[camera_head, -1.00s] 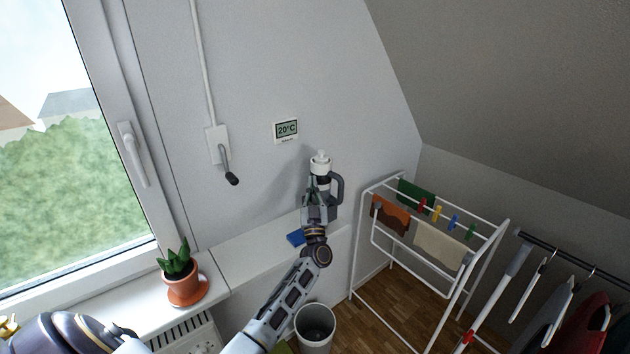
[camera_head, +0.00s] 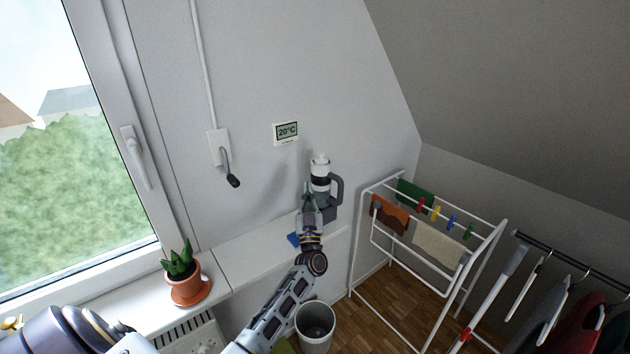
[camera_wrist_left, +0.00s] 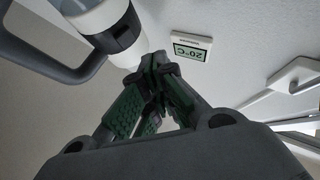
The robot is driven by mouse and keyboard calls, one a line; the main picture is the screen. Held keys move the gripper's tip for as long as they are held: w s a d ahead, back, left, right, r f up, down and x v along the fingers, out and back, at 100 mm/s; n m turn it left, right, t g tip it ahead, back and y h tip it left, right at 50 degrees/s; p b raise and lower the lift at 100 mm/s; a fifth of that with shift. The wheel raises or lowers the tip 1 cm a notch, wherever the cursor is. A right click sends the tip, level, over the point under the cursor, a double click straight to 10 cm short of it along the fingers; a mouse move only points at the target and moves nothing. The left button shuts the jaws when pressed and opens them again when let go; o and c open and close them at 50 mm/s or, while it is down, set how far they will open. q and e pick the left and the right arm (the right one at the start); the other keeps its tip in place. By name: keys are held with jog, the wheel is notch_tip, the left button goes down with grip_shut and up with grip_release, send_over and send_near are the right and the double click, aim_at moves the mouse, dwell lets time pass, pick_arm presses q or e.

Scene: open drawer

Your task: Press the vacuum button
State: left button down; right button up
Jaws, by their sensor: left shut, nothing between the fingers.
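The handheld vacuum (camera_head: 321,170) stands upright on the ledge by the wall, with a white top, a black band and a grey loop handle on its right. In the left wrist view its white and black body (camera_wrist_left: 112,25) and dark handle show at the upper left. My left gripper (camera_head: 307,187) is beside the vacuum's left front side in the head view, its fingers shut and empty. In the left wrist view the closed fingertips (camera_wrist_left: 155,62) lie close to the body; I cannot tell whether they touch. I cannot make out the button. My right gripper is out of view.
A blue item (camera_head: 294,240) lies on the ledge left of my wrist. A thermostat (camera_head: 286,132) and a crank (camera_head: 230,170) are on the wall. A potted plant (camera_head: 185,285) stands on the sill. A bin (camera_head: 315,335) and a drying rack (camera_head: 400,260) stand below and right.

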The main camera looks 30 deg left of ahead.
pick_arm(q)
jog(key=shift+s+d+p, duration=0.1)
jog(key=shift+s+p, duration=0.75)
jog(key=shift+s, duration=0.8)
